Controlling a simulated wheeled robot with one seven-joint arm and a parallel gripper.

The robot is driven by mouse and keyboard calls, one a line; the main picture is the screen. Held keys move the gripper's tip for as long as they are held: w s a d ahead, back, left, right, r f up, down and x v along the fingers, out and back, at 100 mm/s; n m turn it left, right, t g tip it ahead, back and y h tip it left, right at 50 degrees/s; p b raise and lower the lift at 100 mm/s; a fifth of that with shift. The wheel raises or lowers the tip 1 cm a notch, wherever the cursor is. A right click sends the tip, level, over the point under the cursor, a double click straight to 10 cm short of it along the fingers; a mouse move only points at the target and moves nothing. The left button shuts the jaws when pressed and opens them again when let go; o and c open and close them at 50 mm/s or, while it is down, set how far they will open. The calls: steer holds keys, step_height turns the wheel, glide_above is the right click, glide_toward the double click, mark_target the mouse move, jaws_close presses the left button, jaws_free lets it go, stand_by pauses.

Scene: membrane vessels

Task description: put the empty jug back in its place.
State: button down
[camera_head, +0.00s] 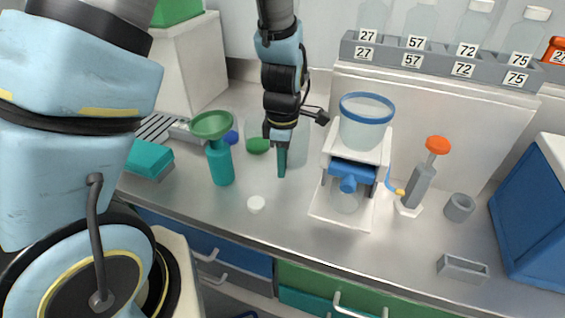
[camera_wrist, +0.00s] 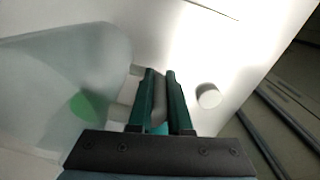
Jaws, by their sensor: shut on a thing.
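The jug (camera_head: 301,150) is clear and pale, and shows behind my gripper on the steel worktop in the head view. It fills the left of the wrist view (camera_wrist: 60,75), where its side appears see-through and no liquid can be made out. My gripper (camera_head: 281,172) points down, its two dark green fingers closed on the jug's grey handle (camera_wrist: 131,112) in the wrist view. My fingers hide part of the handle. I cannot tell whether the jug's base touches the worktop.
A teal bottle with a funnel (camera_head: 220,165) stands left of my gripper. A small white cap (camera_head: 256,203) lies in front. A white stand with a blue-rimmed vessel (camera_head: 366,135) and an orange-topped pump (camera_head: 421,180) stand right. A grey bottle rack (camera_head: 440,62) is behind.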

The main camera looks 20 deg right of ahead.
steer(key=shift+f, duration=0.2)
steer(key=shift+f, duration=0.15)
steer(key=c, duration=0.8)
jaws_free()
steer(key=shift+c, duration=0.2)
step_height(320, 180, up, 12)
steer(key=shift+s+r+b, duration=0.1)
steer(key=shift+r+b, duration=0.15)
steer(key=shift+b, duration=0.65)
